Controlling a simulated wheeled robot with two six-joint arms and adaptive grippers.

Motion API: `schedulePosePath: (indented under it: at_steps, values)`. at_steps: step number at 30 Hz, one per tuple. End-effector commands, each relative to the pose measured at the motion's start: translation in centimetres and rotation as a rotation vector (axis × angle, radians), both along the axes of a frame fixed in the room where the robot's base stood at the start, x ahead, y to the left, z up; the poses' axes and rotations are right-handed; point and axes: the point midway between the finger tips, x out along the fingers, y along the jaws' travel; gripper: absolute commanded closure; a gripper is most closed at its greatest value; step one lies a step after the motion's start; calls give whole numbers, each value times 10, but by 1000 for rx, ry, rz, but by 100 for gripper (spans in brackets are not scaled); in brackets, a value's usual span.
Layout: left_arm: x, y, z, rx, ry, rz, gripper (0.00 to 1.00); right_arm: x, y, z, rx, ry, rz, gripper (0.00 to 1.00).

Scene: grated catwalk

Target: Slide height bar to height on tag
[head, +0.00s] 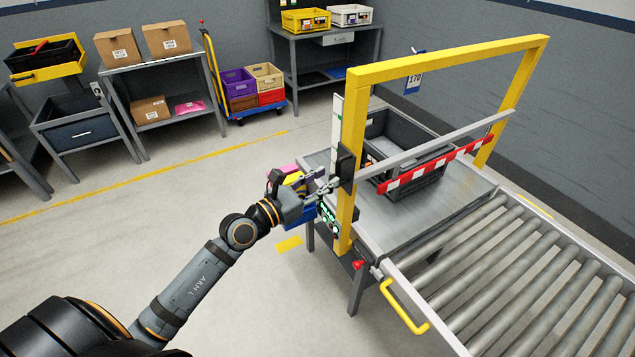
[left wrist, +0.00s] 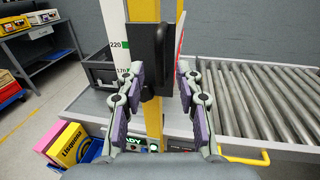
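The grey height bar (head: 430,143) spans the yellow gantry frame (head: 440,62). Its black handle block (head: 345,165) is on the left post and shows in the left wrist view (left wrist: 158,58). A blue-edged tag (head: 413,83) reads 170. The white scale (head: 336,125) stands beside the post; in the left wrist view it (left wrist: 115,30) shows 220 with a green mark, and a lower, partly hidden number. My left gripper (head: 328,187) is at the handle block; in the left wrist view its fingers (left wrist: 158,95) are apart on either side. Contact is unclear. My right gripper is out of view.
A red-and-white striped bar (head: 435,163) hangs below the height bar. A dark crate (head: 420,180) stands on the metal table behind the frame. A roller conveyor (head: 530,270) fills the right front. Coloured boxes (left wrist: 68,145) are close under my left gripper.

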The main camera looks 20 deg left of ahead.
Motion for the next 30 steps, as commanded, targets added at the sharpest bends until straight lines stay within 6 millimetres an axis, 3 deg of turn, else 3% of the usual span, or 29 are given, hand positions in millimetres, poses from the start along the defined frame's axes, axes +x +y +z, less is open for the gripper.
schedulePosePath:
  at_steps: [6, 19, 24, 30]
  values:
    - [-18, 10, -1, 4, 1, 1, 65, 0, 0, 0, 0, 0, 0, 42]
    - [-22, 13, 0, 0, 2, 4, 65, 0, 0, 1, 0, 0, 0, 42]
    - [-34, 25, -4, 14, 10, 29, 65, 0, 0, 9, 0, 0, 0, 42]
    - [-48, 24, -3, 2, -1, 0, 65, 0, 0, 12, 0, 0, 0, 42]
